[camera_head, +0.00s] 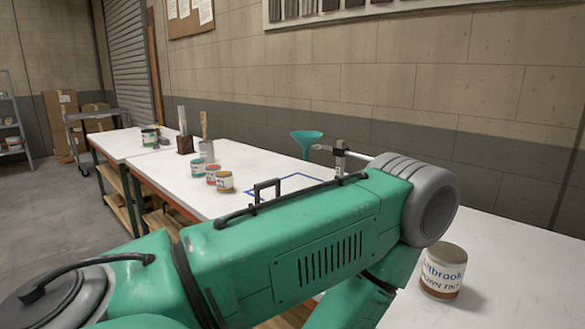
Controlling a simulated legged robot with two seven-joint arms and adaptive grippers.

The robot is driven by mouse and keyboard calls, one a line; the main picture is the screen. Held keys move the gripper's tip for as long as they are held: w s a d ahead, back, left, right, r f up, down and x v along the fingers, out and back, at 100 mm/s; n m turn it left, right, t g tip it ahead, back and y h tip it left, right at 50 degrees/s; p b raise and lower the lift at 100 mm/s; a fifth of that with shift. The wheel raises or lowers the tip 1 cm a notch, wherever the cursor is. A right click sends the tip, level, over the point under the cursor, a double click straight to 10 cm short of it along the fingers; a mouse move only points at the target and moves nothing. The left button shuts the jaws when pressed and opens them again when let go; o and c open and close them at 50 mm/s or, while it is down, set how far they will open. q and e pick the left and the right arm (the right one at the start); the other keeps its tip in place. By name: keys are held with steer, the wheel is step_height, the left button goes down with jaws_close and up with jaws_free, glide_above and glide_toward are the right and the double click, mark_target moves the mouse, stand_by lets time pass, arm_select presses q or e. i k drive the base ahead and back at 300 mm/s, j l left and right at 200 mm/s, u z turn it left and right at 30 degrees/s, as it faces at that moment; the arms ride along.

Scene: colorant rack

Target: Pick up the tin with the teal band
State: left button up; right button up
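Three small tins stand in a row on the white bench. The farthest tin (198,167) seems to have a bluish-green band, but it is too small to be sure. The middle tin (212,174) looks reddish-orange, and the nearest of the row (224,181) has an orange-brown band. A larger-looking tin (443,271) with a brown band and blue lettering stands close by at the lower right.
A teal funnel (306,142) stands beyond my green link, near a blue outline (292,182) on the white bench (250,158). A brush (205,138) and a dark block (185,144) stand behind the small tins. Greenish tins (149,138) sit farther back. The right bench is mostly clear.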

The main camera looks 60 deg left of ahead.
mark_target(197, 166)
steer(key=u, duration=2.5)
steer(key=z, duration=0.85)
steer(key=i+j+z, duration=0.2)
steer(key=j+z, duration=0.15)
steer(key=j, duration=0.15)
steer(key=i+j+z, duration=0.15)
steer(key=j+z, duration=0.2)
steer(key=j, duration=0.15)
steer(key=i+j+z, duration=0.1)
steer(key=j+z, duration=0.25)
steer(key=j, duration=0.2)
steer(key=j+z, duration=0.35)
steer(key=j, duration=0.2)
